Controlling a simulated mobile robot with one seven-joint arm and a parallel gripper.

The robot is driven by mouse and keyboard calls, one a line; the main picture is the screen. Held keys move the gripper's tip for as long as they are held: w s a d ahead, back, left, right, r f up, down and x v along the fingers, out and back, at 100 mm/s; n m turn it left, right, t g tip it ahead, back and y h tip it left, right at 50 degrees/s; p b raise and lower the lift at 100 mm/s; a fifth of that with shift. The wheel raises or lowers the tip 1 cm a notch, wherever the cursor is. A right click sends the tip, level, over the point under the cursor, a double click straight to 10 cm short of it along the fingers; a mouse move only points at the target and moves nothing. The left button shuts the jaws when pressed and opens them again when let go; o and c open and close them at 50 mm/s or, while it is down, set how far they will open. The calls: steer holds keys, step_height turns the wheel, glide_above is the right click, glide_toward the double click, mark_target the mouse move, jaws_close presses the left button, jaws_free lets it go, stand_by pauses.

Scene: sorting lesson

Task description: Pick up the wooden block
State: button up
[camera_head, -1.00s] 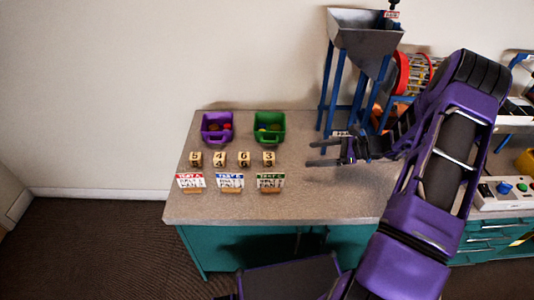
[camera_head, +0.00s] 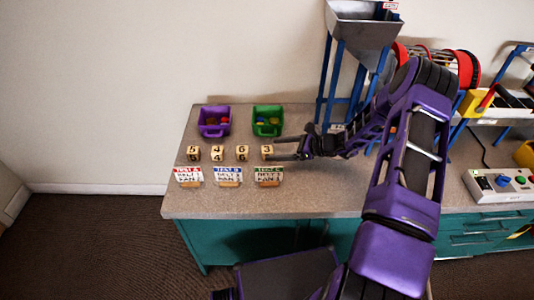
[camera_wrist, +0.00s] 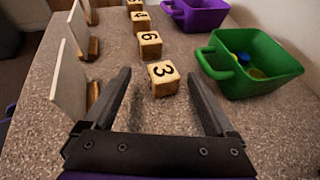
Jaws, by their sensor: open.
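Several wooden blocks with black numbers stand in a row on the counter. The nearest to my gripper is the wooden block marked 3 (camera_head: 267,152); in the wrist view this block (camera_wrist: 163,77) sits just ahead of and between the fingertips. The block marked 6 (camera_wrist: 150,44) stands behind it, with further blocks beyond. My gripper (camera_head: 283,147) is open and empty, pointing left along the row, its fingertips beside the 3 block. In the wrist view my gripper (camera_wrist: 160,80) shows both fingers spread wide.
A green bin (camera_head: 267,121) and a purple bin (camera_head: 214,121) with small coloured pieces stand behind the row. Three label cards, one being the green-topped card (camera_head: 268,177), stand in front. A metal hopper (camera_head: 362,30) on blue legs stands behind my arm.

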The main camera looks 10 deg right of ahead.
mark_target(268, 149)
steer(key=x, duration=0.4)
steer(key=shift+w+f, duration=0.25)
steer(key=shift+w, duration=0.05)
steer(key=c, duration=1.3)
